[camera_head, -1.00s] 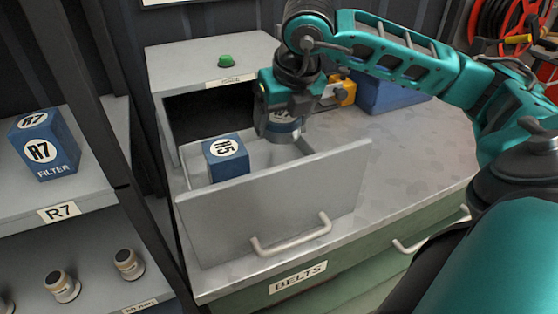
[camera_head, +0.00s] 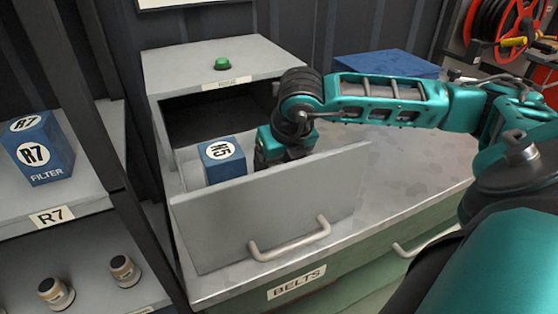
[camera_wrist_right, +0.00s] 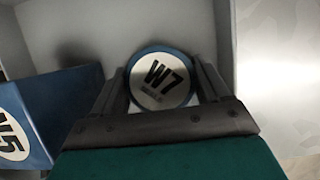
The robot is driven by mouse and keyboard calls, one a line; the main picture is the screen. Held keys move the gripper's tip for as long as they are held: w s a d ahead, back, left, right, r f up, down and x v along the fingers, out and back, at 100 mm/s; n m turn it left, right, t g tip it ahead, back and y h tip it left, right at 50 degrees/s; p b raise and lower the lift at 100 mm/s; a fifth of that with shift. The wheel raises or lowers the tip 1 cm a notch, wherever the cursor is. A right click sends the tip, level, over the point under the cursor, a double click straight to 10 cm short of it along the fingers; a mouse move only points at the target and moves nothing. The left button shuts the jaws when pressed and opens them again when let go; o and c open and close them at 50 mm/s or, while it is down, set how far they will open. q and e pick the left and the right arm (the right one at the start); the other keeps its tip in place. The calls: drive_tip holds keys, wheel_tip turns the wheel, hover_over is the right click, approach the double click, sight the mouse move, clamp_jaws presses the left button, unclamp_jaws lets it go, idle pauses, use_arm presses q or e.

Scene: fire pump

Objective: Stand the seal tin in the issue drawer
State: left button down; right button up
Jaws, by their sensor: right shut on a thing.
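The seal tin (camera_wrist_right: 160,78) is round, with a blue rim and a white top marked W7. My right gripper (camera_wrist_right: 164,95) is shut on it, one finger on each side. In the head view my right gripper (camera_head: 284,152) is down inside the open issue drawer (camera_head: 275,205), in its right part. There the drawer front hides the fingertips and the tin. I cannot tell whether the tin touches the drawer floor. My left gripper is not in view.
A blue W5 box (camera_head: 222,160) stands in the drawer left of my gripper; it also shows in the wrist view (camera_wrist_right: 42,115), apart from the tin. The cabinet (camera_head: 222,62) with a green button is behind. A shelf at left holds a blue R7 filter box (camera_head: 40,150).

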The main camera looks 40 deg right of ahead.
drive_tip(key=o, duration=0.7)
drive_tip(key=shift+f, duration=0.2)
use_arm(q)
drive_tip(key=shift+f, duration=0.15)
use_arm(e)
drive_tip(key=o, duration=0.4)
drive_tip(key=shift+r, duration=0.1)
drive_tip(key=shift+r+p, duration=0.25)
drive_tip(key=shift+p, duration=0.05)
use_arm(q)
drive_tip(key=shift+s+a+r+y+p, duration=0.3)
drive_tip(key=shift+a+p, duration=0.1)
drive_tip(key=shift+p, duration=0.1)
use_arm(e)
drive_tip(key=v, duration=1.2)
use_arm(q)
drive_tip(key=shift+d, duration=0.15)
